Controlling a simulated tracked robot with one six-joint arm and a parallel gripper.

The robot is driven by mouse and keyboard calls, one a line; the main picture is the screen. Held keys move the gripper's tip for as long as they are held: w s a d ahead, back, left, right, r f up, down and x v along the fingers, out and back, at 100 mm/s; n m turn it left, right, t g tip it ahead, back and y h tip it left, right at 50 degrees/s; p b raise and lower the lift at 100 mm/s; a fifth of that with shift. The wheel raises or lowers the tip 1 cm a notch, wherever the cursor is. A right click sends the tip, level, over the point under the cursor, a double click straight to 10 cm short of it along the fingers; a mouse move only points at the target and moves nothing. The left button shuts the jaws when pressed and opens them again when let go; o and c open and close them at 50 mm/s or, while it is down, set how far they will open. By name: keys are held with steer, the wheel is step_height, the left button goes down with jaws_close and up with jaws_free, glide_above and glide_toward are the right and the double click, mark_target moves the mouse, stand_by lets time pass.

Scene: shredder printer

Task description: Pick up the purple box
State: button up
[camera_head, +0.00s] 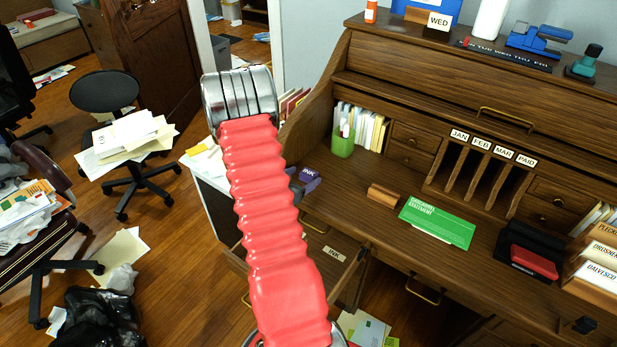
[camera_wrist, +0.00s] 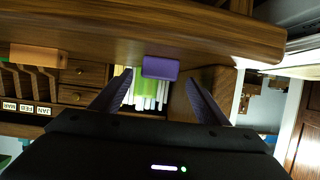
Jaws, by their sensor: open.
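The purple box (camera_head: 309,174), marked INK, shows in the head view at the left side of the rolltop desk, just right of my red arm. In the wrist view, the purple box (camera_wrist: 161,67) lies ahead, between the lines of my two dark fingers. My gripper (camera_wrist: 159,77) is open, with a finger to each side of the box's place in the picture. I cannot tell whether the box is within the fingertips or still beyond them. In the head view my arm hides most of the gripper.
A green cup (camera_head: 343,144) stands behind the box by upright papers. A brown block (camera_head: 382,195) and a green envelope (camera_head: 437,222) lie to its right on the desk (camera_head: 365,220). An open drawer (camera_head: 327,270) labelled INK is below. The desktop between is clear.

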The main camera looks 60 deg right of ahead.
mark_target(308, 173)
steer(key=x, duration=0.4)
steer(key=shift+d+r, duration=0.1)
steer(key=shift+d, duration=0.1)
stand_by(0.3)
steer(key=c, duration=1.1)
steer(key=shift+c, duration=0.2)
steer(key=shift+r, duration=5)
